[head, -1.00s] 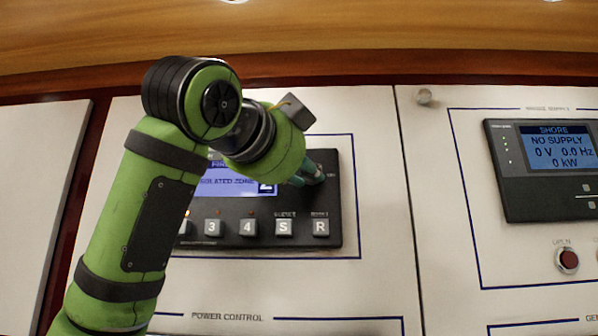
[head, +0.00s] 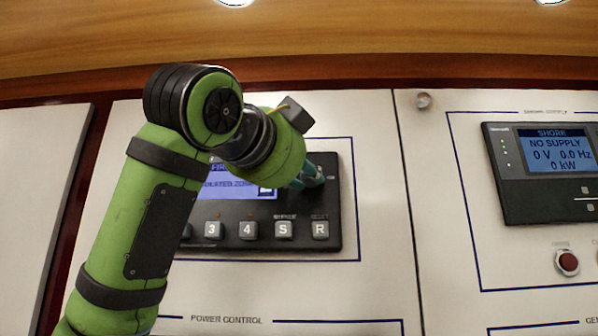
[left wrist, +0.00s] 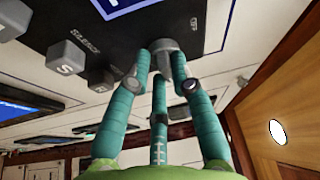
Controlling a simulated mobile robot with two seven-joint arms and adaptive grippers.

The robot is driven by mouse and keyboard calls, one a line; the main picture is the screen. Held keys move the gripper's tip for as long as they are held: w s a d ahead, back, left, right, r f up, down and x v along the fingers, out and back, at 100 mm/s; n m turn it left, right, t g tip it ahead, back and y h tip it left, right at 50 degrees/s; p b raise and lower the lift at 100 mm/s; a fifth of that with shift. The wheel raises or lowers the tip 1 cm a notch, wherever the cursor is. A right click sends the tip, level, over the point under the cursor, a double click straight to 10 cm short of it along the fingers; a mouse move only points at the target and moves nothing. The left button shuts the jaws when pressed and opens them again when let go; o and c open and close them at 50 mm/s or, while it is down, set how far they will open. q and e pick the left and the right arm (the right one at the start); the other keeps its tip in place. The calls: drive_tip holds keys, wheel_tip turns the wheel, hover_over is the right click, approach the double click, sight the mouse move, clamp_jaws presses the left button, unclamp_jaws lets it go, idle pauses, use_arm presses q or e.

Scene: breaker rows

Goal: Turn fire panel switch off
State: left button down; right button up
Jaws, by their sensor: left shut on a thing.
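The fire panel (head: 331,205) is a black unit with a blue screen (head: 240,187) and a row of grey buttons. My left gripper (head: 316,178) reaches the upper right of this panel, with the arm covering its left part. In the left wrist view, the teal fingers (left wrist: 165,62) are shut on a round grey switch knob (left wrist: 163,45) on the black panel face. Lettering stands beside the knob, but I cannot read the switch's position. In the head view the knob is hidden behind the fingers. My right gripper is not in view.
The grey S button (head: 284,230) and R button (head: 320,230) sit below the gripper. A shore supply display (head: 555,165) and a red button (head: 568,262) are on the white panel to the right. A wooden ledge (head: 420,45) runs above.

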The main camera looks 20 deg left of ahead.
use_arm(q)
drive_tip(key=shift+s+r, duration=0.15)
drive_tip(key=shift+r, duration=0.15)
drive_tip(key=c, duration=1.1)
unclamp_jaws()
drive_tip(key=shift+d, duration=0.1)
drive_tip(key=shift+c, duration=0.2)
drive_tip(key=s+f, duration=0.1)
drive_tip(key=s, duration=1)
drive_tip(key=shift+s+a+f, duration=0.15)
drive_tip(key=shift+s+a, duration=0.15)
drive_tip(key=shift+a, duration=0.05)
